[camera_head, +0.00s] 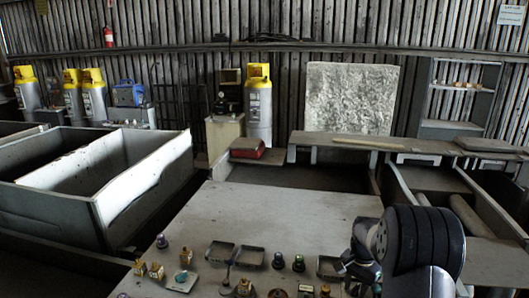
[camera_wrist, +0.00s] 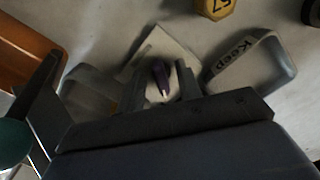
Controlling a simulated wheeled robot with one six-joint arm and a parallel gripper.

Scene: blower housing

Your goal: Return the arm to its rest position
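My arm is folded at the right of the grey table (camera_head: 270,215) in the head view. My gripper (camera_head: 358,272) is low over the table's near right part, partly hidden by my own arm. In the wrist view the two dark fingers of my gripper (camera_wrist: 160,85) stand apart, open. A small purple piece (camera_wrist: 161,74) shows in the gap between them, over a pale square plate (camera_wrist: 172,45); the fingers do not appear to touch it.
Shallow trays (camera_head: 249,257) and several small knobs and brass fittings (camera_head: 156,271) lie along the near side of the table. A tray marked "Keep" (camera_wrist: 262,68) is right of the fingers in the wrist view. The table's middle is clear. A large grey bin (camera_head: 95,215) stands left.

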